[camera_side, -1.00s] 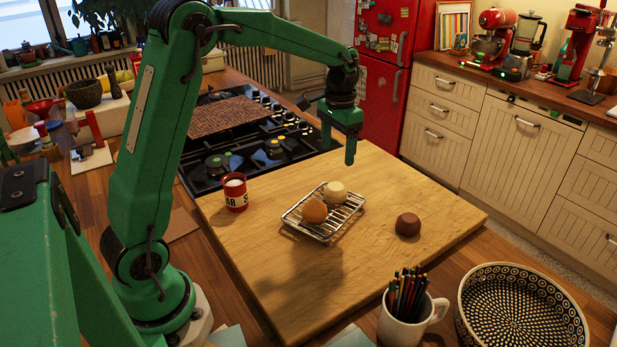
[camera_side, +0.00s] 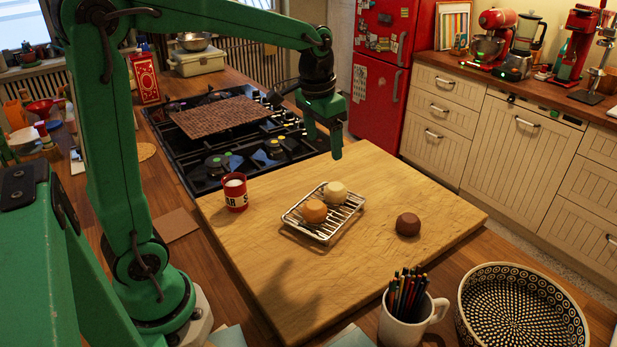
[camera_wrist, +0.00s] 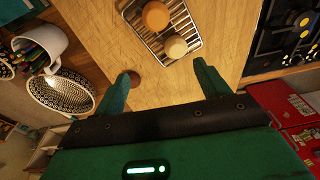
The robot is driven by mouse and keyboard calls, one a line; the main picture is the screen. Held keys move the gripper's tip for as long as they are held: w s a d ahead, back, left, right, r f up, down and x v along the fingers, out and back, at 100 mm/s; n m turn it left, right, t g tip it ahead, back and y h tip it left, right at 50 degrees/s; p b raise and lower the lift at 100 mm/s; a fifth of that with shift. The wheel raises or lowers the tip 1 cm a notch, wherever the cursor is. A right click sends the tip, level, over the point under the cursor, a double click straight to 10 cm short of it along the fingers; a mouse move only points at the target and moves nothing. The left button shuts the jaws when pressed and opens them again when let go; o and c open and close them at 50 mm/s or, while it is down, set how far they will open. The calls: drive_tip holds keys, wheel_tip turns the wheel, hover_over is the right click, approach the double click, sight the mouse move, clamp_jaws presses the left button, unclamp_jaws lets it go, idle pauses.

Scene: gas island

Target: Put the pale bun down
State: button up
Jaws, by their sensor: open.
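The pale bun (camera_side: 335,193) sits on a small wire rack (camera_side: 351,214) on the wooden board, beside an orange-brown bun (camera_side: 313,211). A dark brown bun (camera_side: 408,224) lies on the bare board to the right of the rack. My gripper (camera_side: 336,150) is up above the far part of the board, clear of the rack and holding nothing. In the wrist view my gripper (camera_wrist: 165,85) has its two fingers spread wide and nothing between them. The pale bun (camera_wrist: 175,47) and orange-brown bun (camera_wrist: 155,15) show on the rack there. The dark bun (camera_wrist: 134,79) is partly hidden by a finger.
A red mug (camera_side: 235,193) stands on the board left of the rack. A pencil mug (camera_side: 405,323) and a patterned bowl (camera_side: 520,310) stand at the front right. The gas hob (camera_side: 240,150) lies behind the board. The board's front part is clear.

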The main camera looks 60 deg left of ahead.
drive_tip(key=s+d+t, duration=0.2)
drive_tip(key=s, duration=0.6)
drive_tip(key=s+d+t, duration=0.1)
drive_tip(key=s+d, duration=0.2)
drive_tip(key=s, duration=0.6)
drive_tip(key=shift+s+d+r+t, duration=0.15)
drive_tip(key=shift+s+t, duration=0.1)
drive_tip(key=shift+t, duration=0.15)
